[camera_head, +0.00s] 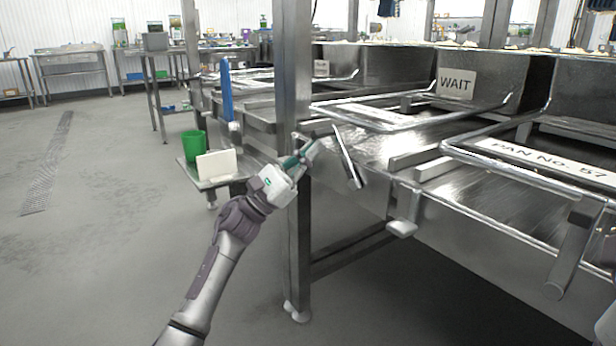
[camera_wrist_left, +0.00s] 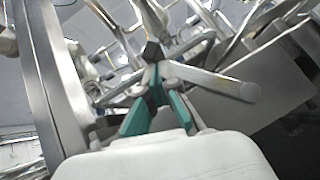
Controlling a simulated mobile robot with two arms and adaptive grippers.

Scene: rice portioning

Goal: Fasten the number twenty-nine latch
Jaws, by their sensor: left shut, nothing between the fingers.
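My left gripper (camera_head: 311,147) has green-padded fingers and is shut and empty beside a steel post. A short steel latch handle (camera_head: 347,158) hangs tilted at the near corner of the steel table, just right of the fingertips. In the left wrist view, the shut fingertips (camera_wrist_left: 153,52) are close to a rounded steel bar (camera_wrist_left: 215,82) that looks like this handle; whether they touch is unclear. No number twenty-nine is readable. Another handle (camera_head: 403,212) and a larger one (camera_head: 572,250) hang further right along the front edge.
A steel post (camera_head: 293,70) stands right behind my left gripper. A pan frame labelled PAN No. 57 (camera_head: 545,160) is at the right, and a WAIT sign (camera_head: 456,83) is behind. A low shelf holds a green cup (camera_head: 193,145) and a white block (camera_head: 216,165). The floor at left is clear.

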